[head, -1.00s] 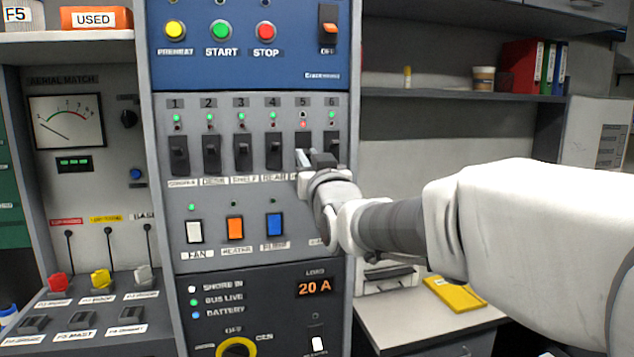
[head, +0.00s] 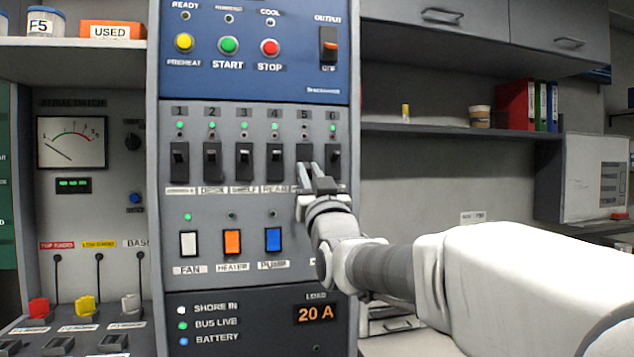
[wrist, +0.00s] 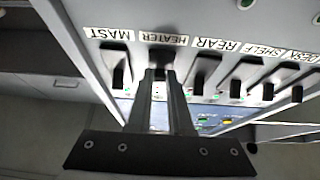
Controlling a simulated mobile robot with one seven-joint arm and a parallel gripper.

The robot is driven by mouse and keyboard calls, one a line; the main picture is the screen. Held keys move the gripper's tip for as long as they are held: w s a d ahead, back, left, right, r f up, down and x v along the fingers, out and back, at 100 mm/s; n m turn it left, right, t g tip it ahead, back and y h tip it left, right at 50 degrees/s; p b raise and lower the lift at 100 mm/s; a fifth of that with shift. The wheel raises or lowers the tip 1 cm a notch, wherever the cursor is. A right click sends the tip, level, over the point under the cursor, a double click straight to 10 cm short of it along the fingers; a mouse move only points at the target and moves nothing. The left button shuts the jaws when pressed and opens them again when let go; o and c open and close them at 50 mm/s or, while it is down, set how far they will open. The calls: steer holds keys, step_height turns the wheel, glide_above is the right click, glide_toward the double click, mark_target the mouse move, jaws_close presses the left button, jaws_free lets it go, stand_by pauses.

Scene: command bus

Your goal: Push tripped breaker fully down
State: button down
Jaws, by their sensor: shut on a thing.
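Breaker 5 (head: 304,152) is in the row of black breakers on the grey panel in the head view. Both small lamps above it look dark, while the neighbouring breakers show green. My gripper (head: 309,178) is at the lower part of breaker 5, its two fingers shut on the toggle. In the wrist view, which is upside down, the fingers (wrist: 160,78) reach the breaker labelled HEATER (wrist: 161,57), between MAST and REAR. The fingers hide most of the toggle, so its exact position cannot be told.
Breaker 4 (head: 275,160) and breaker 6 (head: 333,158) stand close on either side. Below are white, orange and blue rocker switches (head: 232,242) and the load display (head: 316,313). A shelf (head: 450,130) lies to the right of the panel.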

stand_by(0.4)
steer(key=c, duration=0.8)
jaws_free()
steer(key=v, duration=1.7)
steer(key=shift+s+d+f, duration=0.1)
steer(key=shift+s, duration=0.1)
